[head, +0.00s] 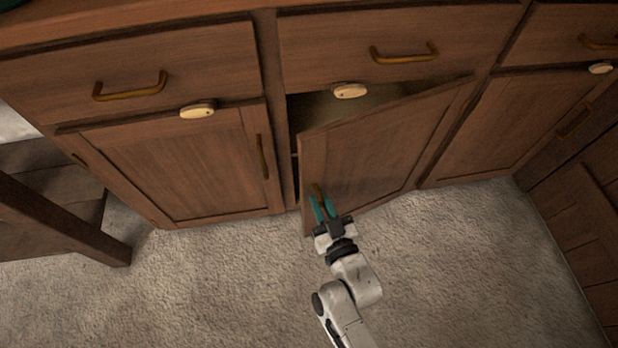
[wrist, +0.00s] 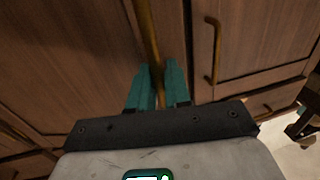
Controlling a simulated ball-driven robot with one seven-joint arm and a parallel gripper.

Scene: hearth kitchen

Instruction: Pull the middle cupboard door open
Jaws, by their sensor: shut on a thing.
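The middle cupboard door (head: 378,148) stands partly open, hinged at its right side and swung out toward me at its left edge. A dark gap into the cupboard (head: 312,110) shows at its upper left. My gripper (head: 322,208) is at the lower left of this door, its teal fingers shut on the brass door handle (head: 317,189). In the wrist view the handle (wrist: 148,40) runs upright down between the teal fingertips (wrist: 158,84). The handle's lower end is hidden by the fingers.
The left cupboard door (head: 180,165) is closed, with a brass handle (head: 262,157) near its right edge. The right cupboard door (head: 505,125) is closed. A wooden leg (head: 65,225) stands at the left. The pale floor (head: 450,270) in front is clear.

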